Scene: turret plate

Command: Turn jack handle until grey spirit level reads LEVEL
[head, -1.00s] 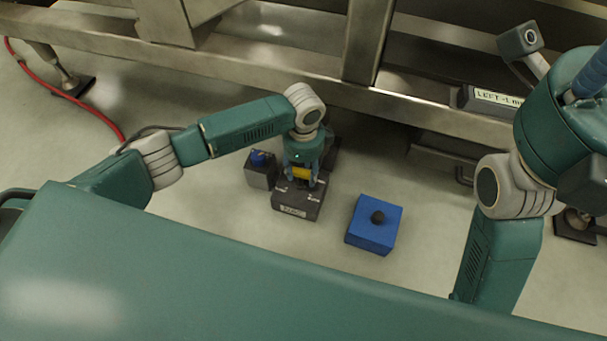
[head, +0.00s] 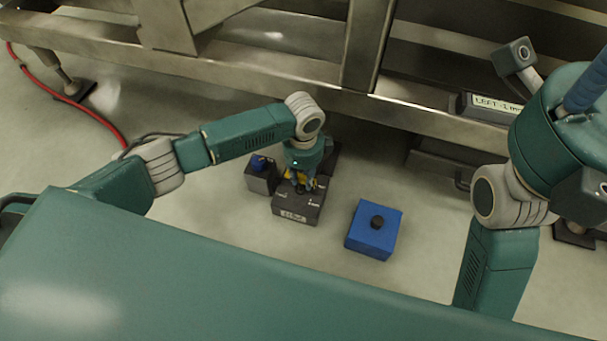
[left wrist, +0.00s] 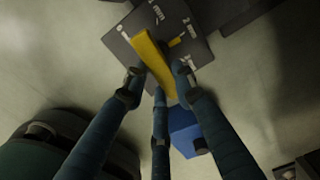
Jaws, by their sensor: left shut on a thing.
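The jack is a dark grey box (head: 298,207) with a pale label on the floor, below the metal frame. Its yellow handle (left wrist: 150,58) runs across the box top in the left wrist view. In the head view the handle is mostly hidden by my left gripper (head: 302,186), which points down over the box. Its blue fingers (left wrist: 155,88) are shut on the near part of the handle. The grey spirit level (head: 490,104) sits on the frame at the right; its display starts with "LEFT" and the rest is hard to read. My right gripper's blue finger (head: 588,88) shows at the right edge; its tips are hidden.
A blue box (head: 362,241) with a black knob stands right of the jack. A small dark box (head: 262,178) with a blue knob stands close at its left. The metal frame (head: 250,57) crosses behind. A red hose (head: 75,107) lies at the left.

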